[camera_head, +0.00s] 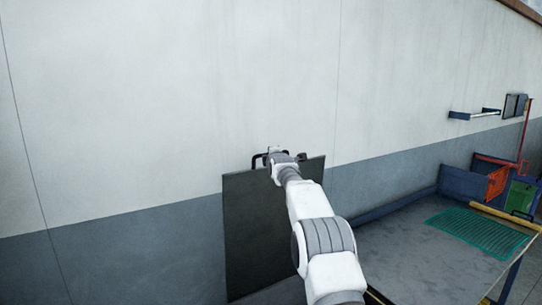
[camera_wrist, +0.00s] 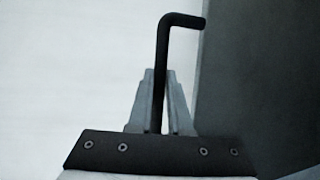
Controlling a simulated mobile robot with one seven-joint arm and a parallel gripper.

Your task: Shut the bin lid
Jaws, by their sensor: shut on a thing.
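The bin lid (camera_head: 247,225) is a dark flat panel that stands raised, close to upright, in front of the wall in the head view. Part of it shows as a dark face at the right of the wrist view (camera_wrist: 265,80). A black bent-bar handle (camera_head: 257,160) sits at its top edge. My gripper (camera_head: 276,151) is at that edge. In the wrist view its two grey fingers (camera_wrist: 160,100) are shut on the handle (camera_wrist: 180,20), with the bar between them. My arm covers the lid's right part, and I cannot make out the bin's body.
A grey table (camera_head: 415,260) with a green net piece (camera_head: 478,233) stands to the right of my arm. Beyond it are an orange-red item (camera_head: 497,182) and a green box (camera_head: 521,197). A wall rack (camera_head: 475,115) juts out at the right. The wall (camera_head: 170,100) is close behind the lid.

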